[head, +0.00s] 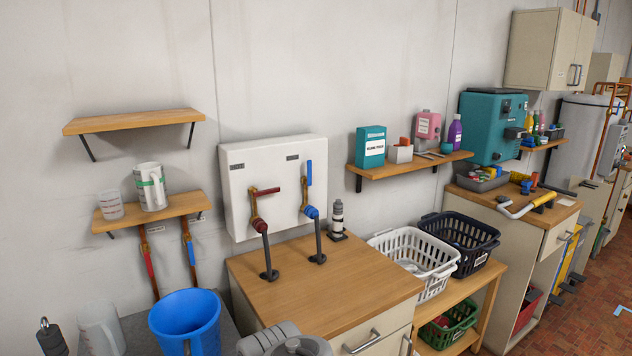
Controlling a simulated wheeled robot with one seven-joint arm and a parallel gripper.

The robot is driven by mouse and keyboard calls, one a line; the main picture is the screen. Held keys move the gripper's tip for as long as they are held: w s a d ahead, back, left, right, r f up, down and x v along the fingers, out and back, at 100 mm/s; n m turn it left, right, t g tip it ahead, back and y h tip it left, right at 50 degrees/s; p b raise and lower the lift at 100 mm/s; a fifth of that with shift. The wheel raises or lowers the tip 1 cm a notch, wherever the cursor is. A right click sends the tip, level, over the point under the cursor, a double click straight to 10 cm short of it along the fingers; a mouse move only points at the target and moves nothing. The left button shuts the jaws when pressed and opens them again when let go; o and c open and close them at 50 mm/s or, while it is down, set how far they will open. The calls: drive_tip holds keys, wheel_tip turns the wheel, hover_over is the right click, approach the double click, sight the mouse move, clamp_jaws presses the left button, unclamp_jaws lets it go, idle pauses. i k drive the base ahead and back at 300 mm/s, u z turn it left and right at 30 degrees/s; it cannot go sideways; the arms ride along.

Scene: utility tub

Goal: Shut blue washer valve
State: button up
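A white washer box (235,190) is fixed to the wall above a wooden counter and carries two valves. The blue valve lever (309,173) is on the right and points straight up, in line with its pipe. Below it is a blue fitting (311,212) with a dark hose running down to the counter. The red valve lever (267,191) is on the left and points sideways to the right, across its pipe. A grey part of my arm (268,336) shows at the bottom edge. My gripper is not in view, and nothing touches the levers.
A blue bucket (187,322) stands at lower left. White (425,265) and dark (462,238) baskets are to the right. Shelves (135,121) flank the box.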

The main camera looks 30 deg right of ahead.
sight(308, 180)
drive_tip(key=u, duration=0.05)
drive_tip(key=k, duration=1.05)
drive_tip(key=z, duration=0.9)
drive_tip(key=i, duration=1.65)
drive_tip(key=u, duration=1.4)
drive_tip(key=i, duration=0.3)
drive_tip(key=z, duration=0.05)
